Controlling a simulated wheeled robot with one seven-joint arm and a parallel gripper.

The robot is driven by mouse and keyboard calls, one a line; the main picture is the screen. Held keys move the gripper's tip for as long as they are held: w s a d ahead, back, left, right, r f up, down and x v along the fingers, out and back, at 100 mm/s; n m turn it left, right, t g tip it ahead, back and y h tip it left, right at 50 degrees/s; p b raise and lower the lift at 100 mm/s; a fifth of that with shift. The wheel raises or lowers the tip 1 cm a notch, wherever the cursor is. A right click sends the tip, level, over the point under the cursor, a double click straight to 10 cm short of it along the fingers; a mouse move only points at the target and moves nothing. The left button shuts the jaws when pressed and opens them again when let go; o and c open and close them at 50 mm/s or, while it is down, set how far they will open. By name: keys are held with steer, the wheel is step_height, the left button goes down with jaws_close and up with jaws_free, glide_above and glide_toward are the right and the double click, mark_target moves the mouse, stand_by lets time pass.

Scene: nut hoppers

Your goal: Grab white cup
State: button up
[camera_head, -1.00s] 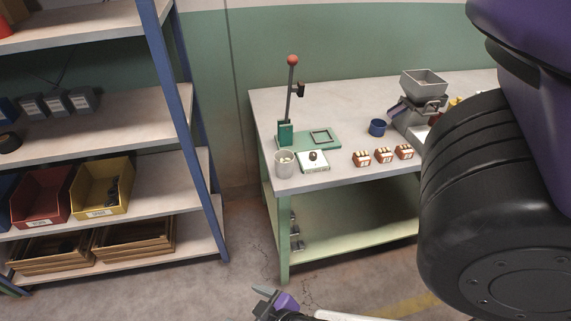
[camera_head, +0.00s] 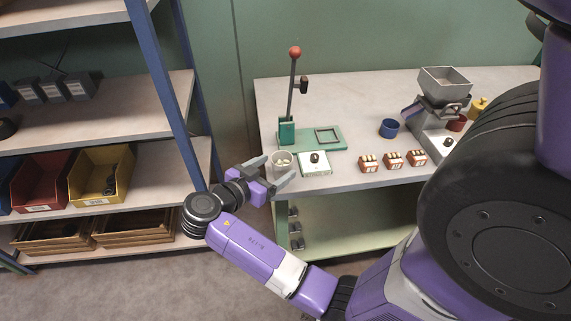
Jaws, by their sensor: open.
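The white cup (camera_head: 283,167) stands upright near the front left corner of the workbench (camera_head: 350,183) and holds pale pieces. My gripper (camera_head: 279,171) is at the bench's left end, close to the cup. Its two grey fingers are spread, one at the cup's upper left and one at its lower right. In this view the cup shows between the fingertips. I cannot tell whether the fingers touch it or how they compare in height.
A white scale (camera_head: 315,166) with a dark item sits just right of the cup. Behind is a green press (camera_head: 288,130) with a red-knobbed lever. Farther right are several small red boxes (camera_head: 392,159), a blue cup (camera_head: 389,128) and a grey hopper (camera_head: 444,88). A shelf (camera_head: 130,110) stands at left.

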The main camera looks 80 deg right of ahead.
mark_target(287, 162)
steer(key=p+x, duration=0.1)
steer(key=x, duration=0.5)
steer(key=shift+s+d+f, duration=0.1)
steer(key=shift+s+f, duration=0.1)
steer(key=c, duration=1.5)
steer(key=shift+o, duration=0.2)
steer(key=shift+r, duration=0.1)
